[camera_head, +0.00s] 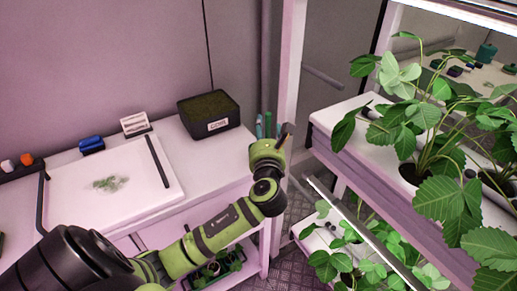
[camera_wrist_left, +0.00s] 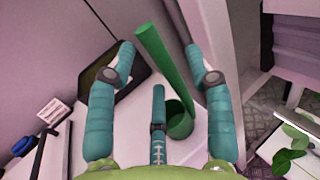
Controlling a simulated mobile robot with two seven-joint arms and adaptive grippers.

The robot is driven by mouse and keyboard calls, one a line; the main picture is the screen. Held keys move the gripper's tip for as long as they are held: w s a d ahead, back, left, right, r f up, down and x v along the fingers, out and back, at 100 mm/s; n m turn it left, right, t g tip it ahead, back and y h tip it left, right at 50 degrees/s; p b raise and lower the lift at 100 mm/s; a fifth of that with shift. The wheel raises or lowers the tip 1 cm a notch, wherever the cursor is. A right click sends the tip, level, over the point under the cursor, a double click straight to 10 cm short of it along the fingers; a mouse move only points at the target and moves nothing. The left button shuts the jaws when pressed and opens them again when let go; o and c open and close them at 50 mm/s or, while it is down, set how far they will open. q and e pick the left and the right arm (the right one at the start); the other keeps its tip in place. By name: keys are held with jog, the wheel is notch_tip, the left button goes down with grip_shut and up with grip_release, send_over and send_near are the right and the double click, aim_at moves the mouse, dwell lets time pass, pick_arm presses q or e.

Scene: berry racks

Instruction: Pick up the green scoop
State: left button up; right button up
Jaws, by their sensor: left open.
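The green scoop has a long handle and a round cup (camera_wrist_left: 180,120). In the left wrist view it stands between my left gripper's teal fingers (camera_wrist_left: 161,55), with its handle rising towards the top. The fingers are spread on both sides of it, with a third finger below, and gaps show beside the handle. In the head view, my left gripper (camera_head: 268,120) is at the right end of the white bench, mostly hidden behind my wrist. A strip of the scoop's green handle (camera_head: 267,124) shows between the fingers. My right gripper is not in view.
A black box of soil (camera_head: 210,113) stands left of the gripper on the white bench (camera_head: 195,150). A white tray (camera_head: 110,195), blue item (camera_head: 91,144) and small card (camera_head: 135,123) lie further left. A rack post (camera_head: 287,80) and plant shelf (camera_head: 345,150) are close on the right.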

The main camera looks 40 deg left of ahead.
aim_at(269, 112)
pick_arm(q)
jog(key=shift+x, duration=1.25)
grip_shut()
jog(key=shift+r, duration=0.1)
jog(key=shift+r, duration=0.25)
jog(key=r, duration=0.4)
jog(key=shift+w+d, duration=0.1)
jog(key=shift+d, duration=0.25)
jog(key=w+d+r, duration=0.2)
jog(key=d+r, duration=0.1)
jog(key=d, duration=0.2)
jog(key=w+d+r+b, duration=0.1)
jog(key=w+d+r, duration=0.1)
jog(key=d, duration=0.3)
jog(key=shift+d+r, duration=0.2)
jog(key=shift+r, duration=0.45)
